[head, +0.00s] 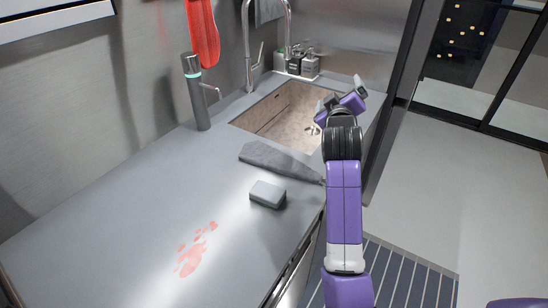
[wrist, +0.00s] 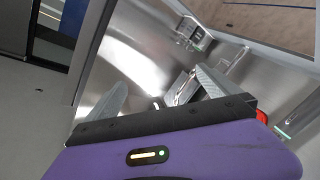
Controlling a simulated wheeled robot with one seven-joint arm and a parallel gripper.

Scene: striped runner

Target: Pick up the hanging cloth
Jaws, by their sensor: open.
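A grey cloth (head: 268,10) hangs over the tall faucet (head: 246,50) at the top of the head view; its upper part is cut off by the frame. My gripper (head: 343,93) is above the right side of the sink, to the right of and apart from the hanging cloth. In the wrist view my gripper (wrist: 161,78) has its two grey fingers spread wide with nothing held between them.

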